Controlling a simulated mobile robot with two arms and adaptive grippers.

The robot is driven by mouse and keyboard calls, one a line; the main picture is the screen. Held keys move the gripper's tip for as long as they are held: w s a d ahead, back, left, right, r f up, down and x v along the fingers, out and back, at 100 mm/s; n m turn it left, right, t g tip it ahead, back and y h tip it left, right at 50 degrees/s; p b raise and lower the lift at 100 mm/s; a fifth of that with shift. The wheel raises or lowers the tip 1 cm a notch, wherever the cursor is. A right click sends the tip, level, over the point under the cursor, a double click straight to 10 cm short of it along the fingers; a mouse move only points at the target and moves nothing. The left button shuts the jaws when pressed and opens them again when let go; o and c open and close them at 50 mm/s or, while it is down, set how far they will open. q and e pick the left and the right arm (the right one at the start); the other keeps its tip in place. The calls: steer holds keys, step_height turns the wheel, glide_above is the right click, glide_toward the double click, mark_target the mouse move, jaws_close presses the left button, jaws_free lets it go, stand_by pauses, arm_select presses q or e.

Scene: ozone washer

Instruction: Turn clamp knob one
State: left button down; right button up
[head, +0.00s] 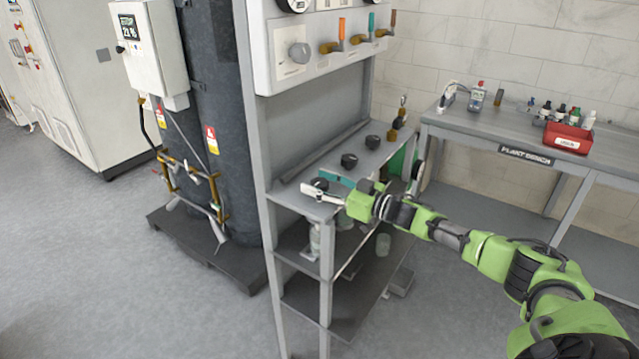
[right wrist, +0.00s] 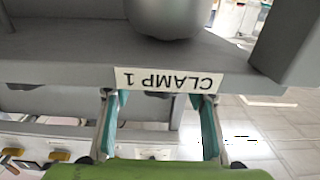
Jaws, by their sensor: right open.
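The clamp one knob (head: 320,184) is a dark round knob at the near end of the grey shelf top in the head view. In the right wrist view a rounded grey knob (right wrist: 170,15) is cut off by the top edge, above an upside-down "CLAMP 1" label (right wrist: 168,80). My left gripper is out of view.
More dark knobs (head: 349,160) stand farther along the shelf. A side bench (head: 480,127) holds a red bin (head: 568,138). Floor is clear at lower left.

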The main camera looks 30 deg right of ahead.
steer(key=v, duration=1.2)
stand_by(0.6)
